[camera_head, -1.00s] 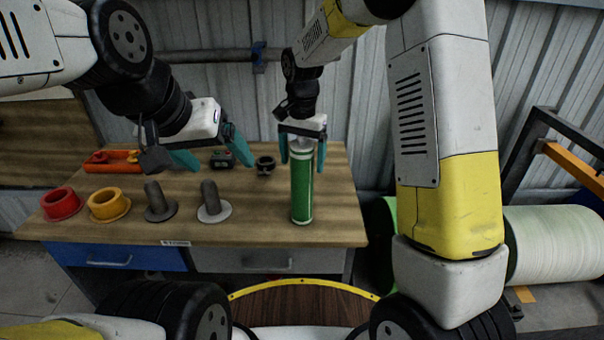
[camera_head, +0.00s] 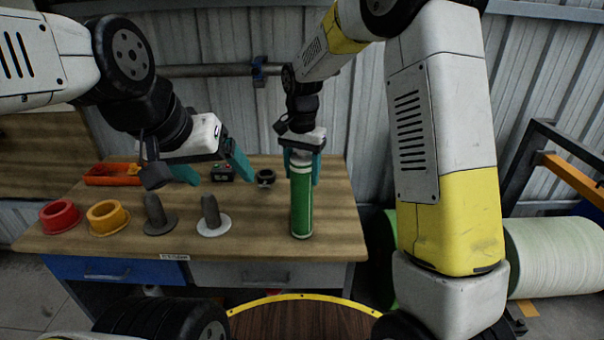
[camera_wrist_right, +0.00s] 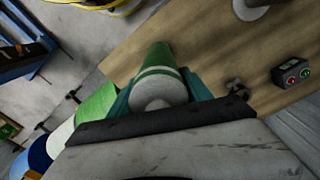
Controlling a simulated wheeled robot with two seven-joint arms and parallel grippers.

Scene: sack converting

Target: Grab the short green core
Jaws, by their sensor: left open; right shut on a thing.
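The green core (camera_head: 301,205), a green cylinder with pale bands near its top, stands upright at the right part of the wooden table. My right gripper (camera_head: 302,166) is above it with its teal fingers on either side, shut on its upper part. In the right wrist view the core (camera_wrist_right: 158,75) sits between the two fingers, its pale round end towards the camera. My left gripper (camera_head: 212,170) is open and empty, above the table to the left of the core. I cannot tell whether the core's base touches the table.
On the table (camera_head: 110,242) stand a red ring (camera_head: 60,216), a yellow ring (camera_head: 107,217), a dark flanged peg (camera_head: 157,214) and a grey flanged peg (camera_head: 212,216). An orange tray (camera_head: 112,174) and a small button box (camera_head: 222,172) are behind. A large pale roll (camera_head: 555,255) lies right.

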